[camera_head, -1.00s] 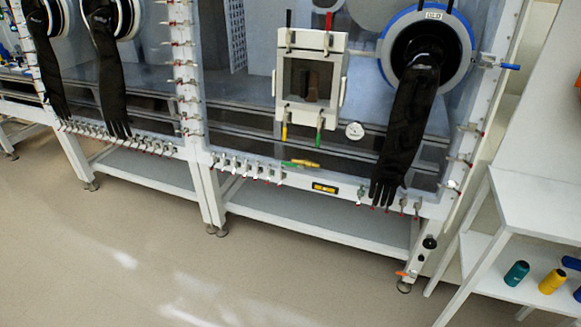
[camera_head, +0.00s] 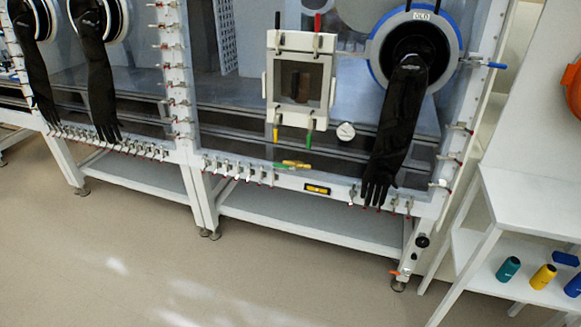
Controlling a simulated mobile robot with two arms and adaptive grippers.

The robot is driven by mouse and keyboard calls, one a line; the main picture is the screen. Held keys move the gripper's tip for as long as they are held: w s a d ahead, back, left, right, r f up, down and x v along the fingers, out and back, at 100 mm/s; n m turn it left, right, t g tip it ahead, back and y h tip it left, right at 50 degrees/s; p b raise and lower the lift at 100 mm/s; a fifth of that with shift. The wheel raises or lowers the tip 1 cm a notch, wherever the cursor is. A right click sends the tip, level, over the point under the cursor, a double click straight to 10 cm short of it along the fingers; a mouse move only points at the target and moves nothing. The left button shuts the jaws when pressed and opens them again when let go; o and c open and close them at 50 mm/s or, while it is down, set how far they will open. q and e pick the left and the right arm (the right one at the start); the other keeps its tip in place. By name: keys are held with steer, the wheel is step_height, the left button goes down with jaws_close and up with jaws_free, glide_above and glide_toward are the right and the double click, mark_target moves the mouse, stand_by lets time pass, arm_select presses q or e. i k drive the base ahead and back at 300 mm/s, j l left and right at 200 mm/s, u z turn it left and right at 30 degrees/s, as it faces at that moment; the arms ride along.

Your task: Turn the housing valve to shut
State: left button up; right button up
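Several valve-like handles show on the glovebox, and I cannot tell which one is the housing valve. One with a blue lever (camera_head: 497,66) sticks out sideways from the right edge of the frame, near the blue-ringed glove port (camera_head: 372,56). One with an orange lever (camera_head: 399,273) sits low on the right leg, below a black round knob (camera_head: 422,241). A yellow and green handle (camera_head: 292,164) lies along the lower front rail. The levers are too small to read as open or shut. Neither of my grippers is in view.
Long black gloves (camera_head: 395,135) hang from the ports. A white shelf unit (camera_head: 530,190) stands close at the right, with teal (camera_head: 508,269) and yellow (camera_head: 543,276) bottles on its lower shelf. The beige floor (camera_head: 120,260) in front is clear.

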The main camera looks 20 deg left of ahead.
mark_target(294, 168)
steer(key=i+j+z, duration=0.1)
steer(key=z, duration=0.25)
steer(key=j+z, duration=0.7)
steer(key=i+l, duration=0.05)
